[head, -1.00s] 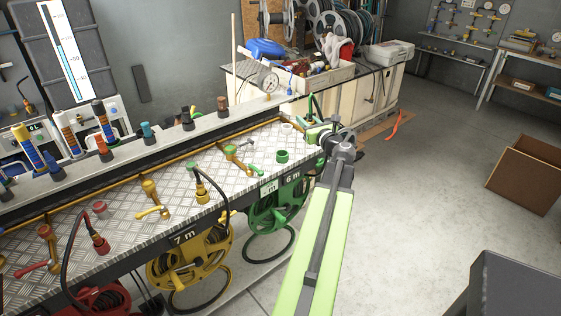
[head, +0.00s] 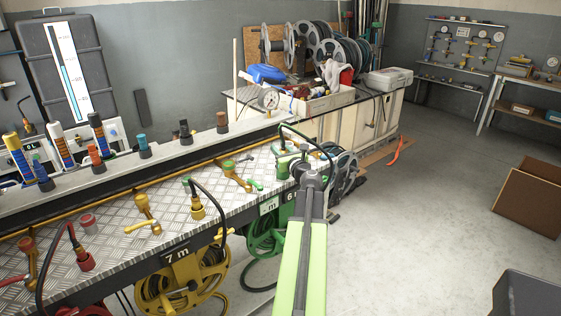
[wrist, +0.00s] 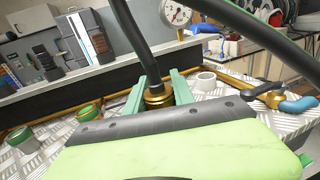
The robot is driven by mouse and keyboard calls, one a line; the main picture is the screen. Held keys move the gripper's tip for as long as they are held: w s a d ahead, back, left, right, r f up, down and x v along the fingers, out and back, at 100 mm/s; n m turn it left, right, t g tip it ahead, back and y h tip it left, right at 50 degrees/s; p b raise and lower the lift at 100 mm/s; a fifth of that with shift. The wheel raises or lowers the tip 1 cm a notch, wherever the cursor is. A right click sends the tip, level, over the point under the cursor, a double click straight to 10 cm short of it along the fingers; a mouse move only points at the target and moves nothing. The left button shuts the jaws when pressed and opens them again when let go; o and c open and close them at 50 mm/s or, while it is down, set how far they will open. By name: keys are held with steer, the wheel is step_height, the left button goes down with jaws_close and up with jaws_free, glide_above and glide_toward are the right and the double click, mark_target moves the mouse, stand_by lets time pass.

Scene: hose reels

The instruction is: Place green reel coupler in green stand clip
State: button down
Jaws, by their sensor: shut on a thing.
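My gripper (head: 300,166) is over the right end of the metal bench. Its green fingers are shut on the brass reel coupler (wrist: 157,96), which is upright with a black hose rising from its top. The same hose arches over the gripper in the head view (head: 303,130). The coupler's lower end is hidden behind the dark bar of my gripper in the wrist view. A green piece (head: 282,168) shows at the gripper's left side; I cannot tell whether it is the green stand clip or a finger. Whether the coupler touches a clip is hidden.
A white ring (wrist: 206,81) stands right of the coupler, and a blue-handled brass valve (wrist: 297,104) farther right. Open floor lies right.

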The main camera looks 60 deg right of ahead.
step_height(320, 180, down, 4)
steer(key=b, duration=0.4)
steer(key=shift+f, duration=0.15)
steer(key=shift+r+p, duration=0.25)
steer(key=shift+p, duration=0.05)
steer(key=shift+f, duration=0.2)
steer(key=c, duration=1.1)
jaws_free()
steer(key=shift+r, duration=0.1)
steer(key=shift+s+a+r, duration=0.1)
steer(key=shift+r, duration=0.1)
steer(key=v, duration=1.1)
steer(key=shift+s+a+f, duration=0.1)
steer(key=shift+s+a, duration=0.1)
steer(key=shift+s, duration=0.15)
